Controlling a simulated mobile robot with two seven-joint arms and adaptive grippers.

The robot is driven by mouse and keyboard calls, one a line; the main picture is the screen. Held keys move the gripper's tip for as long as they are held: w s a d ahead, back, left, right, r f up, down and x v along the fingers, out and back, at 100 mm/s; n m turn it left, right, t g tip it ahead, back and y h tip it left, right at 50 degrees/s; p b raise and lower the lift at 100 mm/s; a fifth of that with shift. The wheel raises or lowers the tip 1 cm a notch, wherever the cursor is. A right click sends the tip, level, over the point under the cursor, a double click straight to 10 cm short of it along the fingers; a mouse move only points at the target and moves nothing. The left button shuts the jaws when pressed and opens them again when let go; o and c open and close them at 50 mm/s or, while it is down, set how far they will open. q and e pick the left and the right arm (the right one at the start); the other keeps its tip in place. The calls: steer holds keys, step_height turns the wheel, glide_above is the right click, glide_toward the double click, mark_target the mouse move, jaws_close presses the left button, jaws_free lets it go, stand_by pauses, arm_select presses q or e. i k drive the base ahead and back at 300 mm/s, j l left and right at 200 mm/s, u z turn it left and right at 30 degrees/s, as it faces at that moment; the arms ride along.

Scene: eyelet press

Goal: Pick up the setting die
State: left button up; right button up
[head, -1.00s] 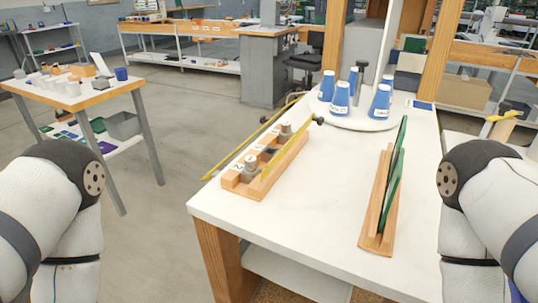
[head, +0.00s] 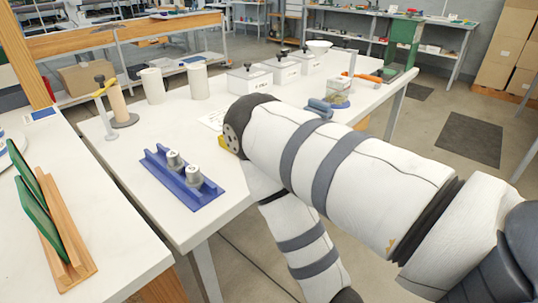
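A blue rack (head: 205,198) lies on the white table to the right of the gap between two tables. Two grey metal cylindrical pieces (head: 193,176) stand in it, with small markings on top that I cannot read surely. They look like dies, but I cannot tell which one is the setting die. My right arm crosses the view from the right, bends beside the rack and runs down past the table's edge. My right gripper is out of the picture. My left arm and gripper are not in view.
A wooden stand (head: 68,268) with green panels is on the left table. Behind the blue rack are a wooden post (head: 118,103), white cylinders (head: 153,86) and lidded white boxes (head: 245,82). A blue-handled tool (head: 320,107) lies beyond my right arm.

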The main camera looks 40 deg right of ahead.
mark_target(194, 179)
steer(key=z, duration=0.75)
